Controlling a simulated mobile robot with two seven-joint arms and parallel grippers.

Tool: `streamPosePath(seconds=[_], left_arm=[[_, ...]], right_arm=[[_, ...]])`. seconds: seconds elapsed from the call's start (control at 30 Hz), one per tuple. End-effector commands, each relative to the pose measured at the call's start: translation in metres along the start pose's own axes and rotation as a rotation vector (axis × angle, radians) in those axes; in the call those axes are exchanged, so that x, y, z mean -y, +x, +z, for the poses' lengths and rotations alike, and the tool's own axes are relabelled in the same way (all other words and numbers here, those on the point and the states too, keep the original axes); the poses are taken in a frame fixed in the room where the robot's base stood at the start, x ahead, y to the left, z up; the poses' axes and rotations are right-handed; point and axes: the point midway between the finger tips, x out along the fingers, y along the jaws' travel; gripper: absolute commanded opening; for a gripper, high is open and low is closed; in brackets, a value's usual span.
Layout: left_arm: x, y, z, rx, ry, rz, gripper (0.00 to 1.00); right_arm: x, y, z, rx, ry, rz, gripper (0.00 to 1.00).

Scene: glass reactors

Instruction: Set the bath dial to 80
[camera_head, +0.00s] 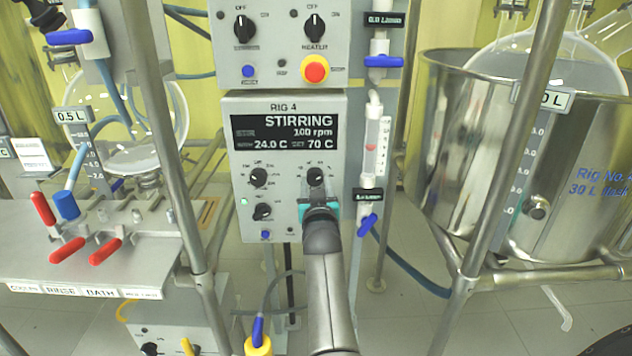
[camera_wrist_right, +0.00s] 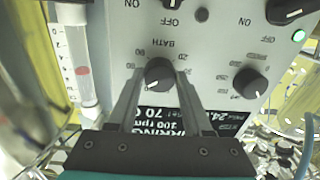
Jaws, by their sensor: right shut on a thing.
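The bath dial (camera_head: 316,175) is a black knob with a white pointer on the front of the grey RIG 4 control box (camera_head: 240,200). It also shows in the right wrist view (camera_wrist_right: 159,72), beside the upside-down word BATH. My right gripper (camera_head: 318,190) reaches it from below, and in the wrist view its two fingers (camera_wrist_right: 159,80) are closed on the dial's sides. The display (camera_head: 285,132) reads STIRRING, 100 rpm, 24.0 C and a set value of 70 C. My left gripper is not in view.
Two more black dials (camera_head: 258,177) (camera_head: 262,211) sit left of the bath dial. Above is a box with two switches and a red-yellow emergency button (camera_head: 315,69). A flow tube (camera_head: 375,145) and blue valve (camera_head: 367,224) stand close right. A steel vessel (camera_head: 450,150) is farther right.

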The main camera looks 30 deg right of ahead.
Motion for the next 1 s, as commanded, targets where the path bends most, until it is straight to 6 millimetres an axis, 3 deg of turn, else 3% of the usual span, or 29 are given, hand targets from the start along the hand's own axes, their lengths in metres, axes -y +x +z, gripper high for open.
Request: streamPosePath(seconds=[0.5,1.0], left_arm=[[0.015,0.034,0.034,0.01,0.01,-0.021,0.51],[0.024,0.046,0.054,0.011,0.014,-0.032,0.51]], right_arm=[[0.002,0.0,-0.001,-0.019,0.473,0.004,0.0],[0.002,0.0,0.0,-0.032,0.714,0.007,0.0]])
